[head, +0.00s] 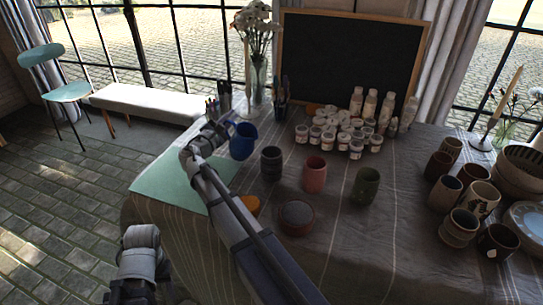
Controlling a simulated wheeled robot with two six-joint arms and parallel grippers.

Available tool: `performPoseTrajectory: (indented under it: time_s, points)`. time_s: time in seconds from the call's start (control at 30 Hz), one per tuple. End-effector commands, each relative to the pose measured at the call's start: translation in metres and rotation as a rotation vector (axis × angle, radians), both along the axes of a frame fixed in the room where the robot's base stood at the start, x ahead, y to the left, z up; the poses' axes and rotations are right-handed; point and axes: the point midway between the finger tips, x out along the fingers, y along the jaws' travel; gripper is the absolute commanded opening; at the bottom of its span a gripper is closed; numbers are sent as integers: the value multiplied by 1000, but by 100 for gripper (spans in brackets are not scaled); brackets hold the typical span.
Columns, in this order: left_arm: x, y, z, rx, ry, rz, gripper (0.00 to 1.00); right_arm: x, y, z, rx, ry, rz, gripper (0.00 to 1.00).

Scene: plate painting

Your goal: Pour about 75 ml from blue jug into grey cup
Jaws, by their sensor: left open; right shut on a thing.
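The blue jug (243,144) is at the left of the table in the head view. My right gripper (224,132) is shut on it from its left side. The jug looks close to upright, perhaps slightly tilted; its contents cannot be seen. A dark grey cup (271,164) stands upright to the right of and nearer than the jug, with a small gap between them in the picture. The inside of the cup is too dark to read. Part of my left arm shows at the lower left; its gripper fingers are not visible.
A mint-green mat (160,178) lies at the table's left. A pink cup (315,174), a dark green cup (366,187) and a shallow reddish bowl (297,217) stand to the right. Paint pots (330,138) and bottles are behind. Several mugs crowd the right side.

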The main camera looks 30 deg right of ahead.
Motion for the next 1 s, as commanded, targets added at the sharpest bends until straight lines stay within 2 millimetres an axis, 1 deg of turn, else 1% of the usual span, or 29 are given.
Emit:
performPoseTrajectory:
  time_s: [0.03, 0.07, 0.23, 0.3, 0.5, 0.7, 1.0]
  points:
    - [0, 0, -6, 0, 0, 0, 50, 7, 3, -7, -19, 35, 1, 0]
    - [0, 0, 0, 0, 0, 0, 50, 9, 4, -3, -32, 60, 1, 0]
    - [0, 0, 4, 0, 0, 0, 50, 21, 10, -4, -94, 188, 0, 0]
    - [0, 0, -4, 0, 0, 0, 50, 24, 11, -13, -116, 231, 0, 0]
    - [0, 0, -9, 0, 0, 0, 50, 29, 14, -22, -159, 318, -1, 0]
    - [0, 0, -10, 0, 0, 0, 50, 31, 15, -24, -176, 353, -1, 0]
    - [0, 0, -10, 0, 0, 0, 50, 31, 15, -24, -177, 354, -1, 0]
